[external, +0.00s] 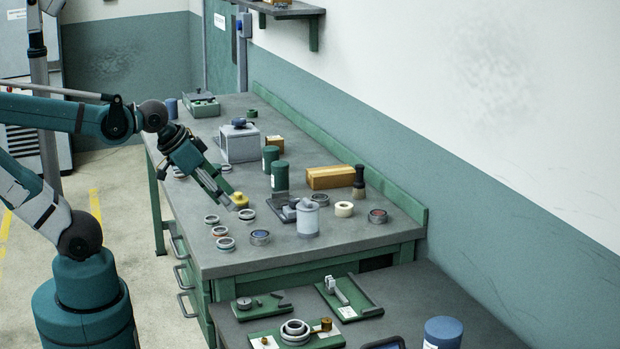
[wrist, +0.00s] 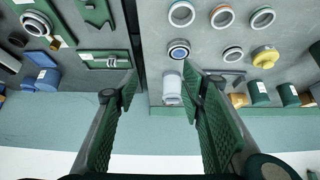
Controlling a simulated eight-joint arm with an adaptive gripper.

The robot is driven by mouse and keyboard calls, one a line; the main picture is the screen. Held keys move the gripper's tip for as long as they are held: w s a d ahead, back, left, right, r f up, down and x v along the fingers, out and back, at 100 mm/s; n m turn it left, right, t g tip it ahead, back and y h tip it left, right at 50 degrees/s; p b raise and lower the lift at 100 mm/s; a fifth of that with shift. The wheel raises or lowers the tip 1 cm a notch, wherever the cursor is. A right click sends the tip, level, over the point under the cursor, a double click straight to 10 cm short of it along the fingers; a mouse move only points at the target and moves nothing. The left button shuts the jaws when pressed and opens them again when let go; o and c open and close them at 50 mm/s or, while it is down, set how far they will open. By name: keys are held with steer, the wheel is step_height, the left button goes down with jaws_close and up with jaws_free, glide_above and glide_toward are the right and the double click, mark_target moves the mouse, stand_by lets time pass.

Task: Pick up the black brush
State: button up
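The black brush (external: 359,182) stands upright towards the back edge of the workbench, just right of the near end of a wooden block, in the external view. I cannot make it out in the wrist view, where my right finger covers part of the bench. My gripper (external: 226,200) is above the left part of the bench, well left of the brush and close to a yellow-topped piece (external: 239,199). In the wrist view my gripper (wrist: 160,72) has its two fingers wide apart with nothing held between them.
Several rings lie at the bench's left front. The wall rises behind. A lower table with green trays (external: 348,297) stands nearer.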

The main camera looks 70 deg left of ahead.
steer(key=shift+c, duration=1)
steer(key=shift+r, duration=0.1)
steer(key=w+a+r+n+g+p, duration=0.25)
steer(key=w+r+n+p, duration=0.2)
steer(key=w+r, duration=0.7)
steer(key=n+g+p, duration=0.5)
steer(key=n+p, duration=0.5)
steer(key=p, duration=0.5)
glide_above(360, 165)
steer(key=f, duration=1.2)
steer(key=shift+s+d, duration=0.25)
steer(key=shift+d, duration=0.05)
steer(key=shift+w+a+f, duration=0.15)
steer(key=shift+a+f, duration=0.05)
steer(key=shift+f, duration=0.2)
steer(key=shift+f, duration=0.1)
